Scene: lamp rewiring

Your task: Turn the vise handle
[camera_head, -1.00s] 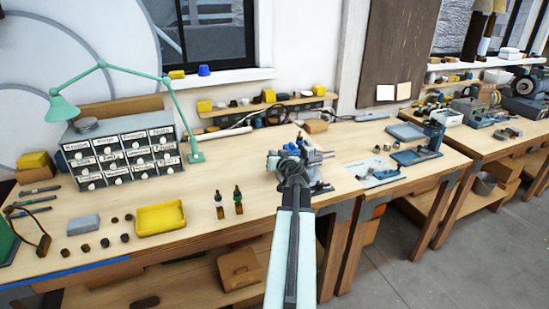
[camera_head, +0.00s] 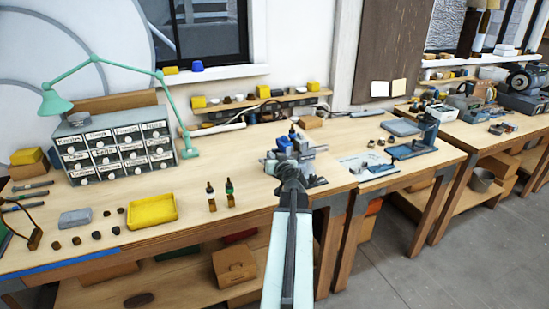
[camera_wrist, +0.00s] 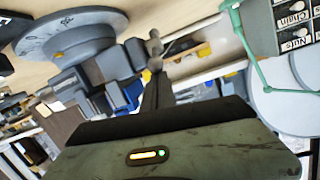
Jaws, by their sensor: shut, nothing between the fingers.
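The blue-grey vise (camera_head: 312,151) stands on the workbench near its front right corner. It also shows in the wrist view, tilted, with its round base (camera_wrist: 75,35) at the upper left. A small grey bar with knobbed ends, which looks like the vise handle (camera_wrist: 155,46), shows just beyond my fingers in the wrist view. My gripper (camera_head: 288,165) is in front of the vise and hides part of it in the head view. In the wrist view my gripper (camera_wrist: 156,85) is shut and empty, its tips close to the handle. I cannot tell whether they touch it.
The workbench (camera_head: 110,195) carries a yellow tray (camera_head: 152,211), two small bottles (camera_head: 220,195), a drawer cabinet (camera_head: 117,150) and a green lamp (camera_head: 180,120). A second bench on the right holds a blue press stand (camera_head: 425,133). Bare bench lies left of the vise.

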